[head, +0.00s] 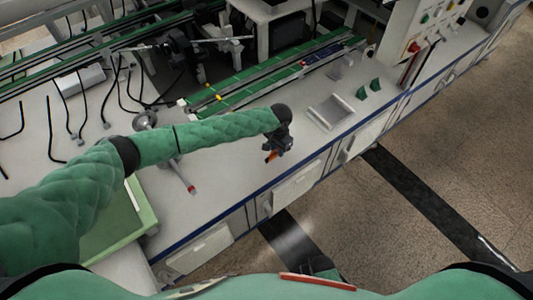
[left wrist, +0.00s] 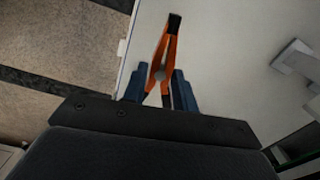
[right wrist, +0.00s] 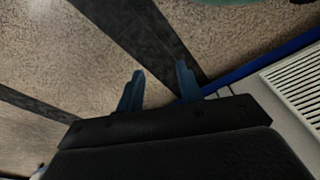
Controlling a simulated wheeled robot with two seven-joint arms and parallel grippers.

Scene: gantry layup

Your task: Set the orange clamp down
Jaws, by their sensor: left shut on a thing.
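The orange clamp (left wrist: 170,48) is held between the blue fingers of my left gripper (left wrist: 158,84), with its dark-tipped jaws pointing away from the palm in the left wrist view. In the head view my left gripper (head: 275,150) hangs over the white bench near its front edge, and a bit of the orange clamp (head: 271,156) shows below it. I cannot tell whether the clamp touches the bench top. My right gripper (right wrist: 160,82) is open and empty, over the floor beside the bench.
The white bench (head: 245,178) has clear surface around the left gripper. A grey tray (head: 330,112) and small green pieces (head: 369,90) lie to the right. A green conveyor strip (head: 240,92) runs behind. A red-tipped rod (head: 190,187) lies to the left.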

